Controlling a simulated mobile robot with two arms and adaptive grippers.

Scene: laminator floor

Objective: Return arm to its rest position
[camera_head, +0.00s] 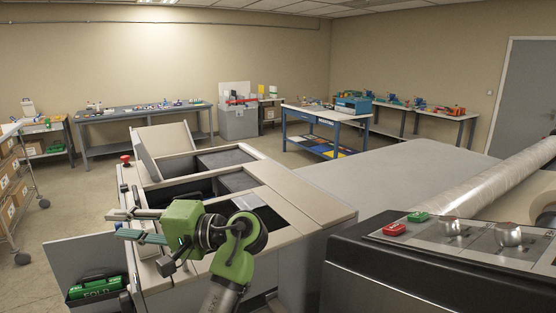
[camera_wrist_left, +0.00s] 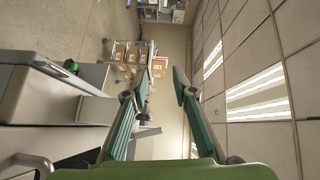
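My left arm, green and black, comes up from the bottom middle of the head view. Its gripper (camera_head: 114,222) points left over the near-left edge of the beige machine cabinet (camera_head: 310,195). In the left wrist view, the two teal-lined fingers of this gripper (camera_wrist_left: 164,78) stand apart with nothing between them, so it is open and empty. My right arm and gripper are in neither view.
A red knob (camera_head: 126,159) stands at the cabinet's left. A black control console (camera_head: 430,265) with red and green buttons is at right. A shelf cart (camera_head: 30,172) stands left; floor lies between.

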